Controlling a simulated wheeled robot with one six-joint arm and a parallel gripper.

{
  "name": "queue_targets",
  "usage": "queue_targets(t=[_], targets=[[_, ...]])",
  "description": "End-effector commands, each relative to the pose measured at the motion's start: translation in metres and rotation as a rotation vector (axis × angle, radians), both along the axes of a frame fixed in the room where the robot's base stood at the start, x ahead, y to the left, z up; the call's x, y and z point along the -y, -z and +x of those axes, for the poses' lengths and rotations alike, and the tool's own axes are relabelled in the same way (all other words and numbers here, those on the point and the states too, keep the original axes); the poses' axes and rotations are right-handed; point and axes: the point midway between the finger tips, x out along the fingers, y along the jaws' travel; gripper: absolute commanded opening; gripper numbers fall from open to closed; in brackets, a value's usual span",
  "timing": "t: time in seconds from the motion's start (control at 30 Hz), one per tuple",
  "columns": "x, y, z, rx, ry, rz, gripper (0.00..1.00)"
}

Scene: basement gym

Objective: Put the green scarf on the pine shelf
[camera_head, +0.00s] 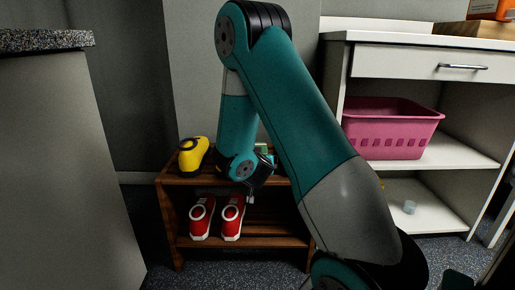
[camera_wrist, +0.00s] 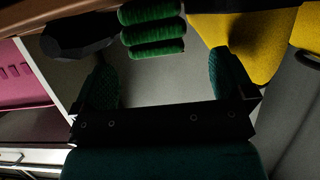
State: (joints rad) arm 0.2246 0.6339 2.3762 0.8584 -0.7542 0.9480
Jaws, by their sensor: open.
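The green scarf (camera_wrist: 152,32) is a folded bundle with rounded ridges at the top of the wrist view, beyond my fingertips. In the head view only a small green patch (camera_head: 262,148) shows behind my wrist, at the top of a brown wooden rack (camera_head: 240,242). The rack has slatted levels; I cannot tell if it is the pine shelf. My gripper (camera_wrist: 165,72) is open with nothing between its green-padded fingers. In the head view it is largely hidden by my arm, at the rack's upper level.
A yellow shoe (camera_head: 193,154) sits on the rack's top and red shoes (camera_head: 217,217) on its lower level. A dark object (camera_wrist: 80,36) lies beside the scarf. A white cabinet (camera_head: 400,60) with a pink basket (camera_head: 385,130) stands right. A grey counter (camera_head: 50,150) stands left.

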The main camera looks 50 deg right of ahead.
Motion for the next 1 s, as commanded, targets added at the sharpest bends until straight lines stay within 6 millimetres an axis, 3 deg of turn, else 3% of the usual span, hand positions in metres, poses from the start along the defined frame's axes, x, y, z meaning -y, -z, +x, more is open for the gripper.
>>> queue_targets(t=[0.6,0.9,1.0], targets=[[0.052,0.023,0.037,0.0,0.001,0.0,1.0],[0.055,0.028,0.04,0.0,-0.001,0.0,1.0],[0.055,0.028,0.04,0.0,-0.001,0.0,0.77]])
